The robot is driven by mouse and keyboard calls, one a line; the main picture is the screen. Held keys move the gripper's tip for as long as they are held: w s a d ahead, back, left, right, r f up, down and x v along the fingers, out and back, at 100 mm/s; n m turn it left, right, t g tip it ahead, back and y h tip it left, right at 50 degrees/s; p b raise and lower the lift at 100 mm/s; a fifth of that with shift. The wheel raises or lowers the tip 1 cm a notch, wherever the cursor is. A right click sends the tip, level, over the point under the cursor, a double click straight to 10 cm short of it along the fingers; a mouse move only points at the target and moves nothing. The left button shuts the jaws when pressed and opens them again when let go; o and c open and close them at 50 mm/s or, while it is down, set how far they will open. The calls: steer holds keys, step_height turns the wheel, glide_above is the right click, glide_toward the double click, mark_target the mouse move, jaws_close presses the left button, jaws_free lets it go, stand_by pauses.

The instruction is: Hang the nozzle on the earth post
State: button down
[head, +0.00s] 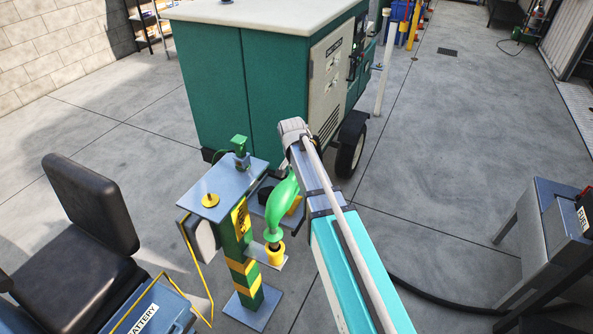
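The earth post (231,241) stands left of centre, green with yellow bands and a yellow label. It has a grey top plate (216,188) and a square grey foot. A small bracket on its right side carries a yellow cup (275,257). The green nozzle (281,208) is upright and slightly tilted, its dark lower end at the cup. I cannot tell whether it is seated there. My arm passes just right of the nozzle and hides what is behind it. I cannot make out my gripper or its fingers, nor whether it touches the nozzle.
A green clamp (240,149) and a yellow disc (210,200) are on the post's top. A green generator trailer (240,85) stands behind. A black seat (90,225) and blue battery box (160,308) are left. A black hose (440,304) runs towards a grey cabinet (560,225) at right.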

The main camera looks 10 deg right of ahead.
steer(key=shift+f+b, duration=0.75)
steer(key=shift+f, duration=0.1)
steer(key=shift+f+b, duration=0.25)
steer(key=shift+b, duration=0.05)
steer(key=shift+f+b, duration=2.1)
steer(key=shift+c, duration=1.1)
jaws_free()
steer(key=shift+r, duration=0.15)
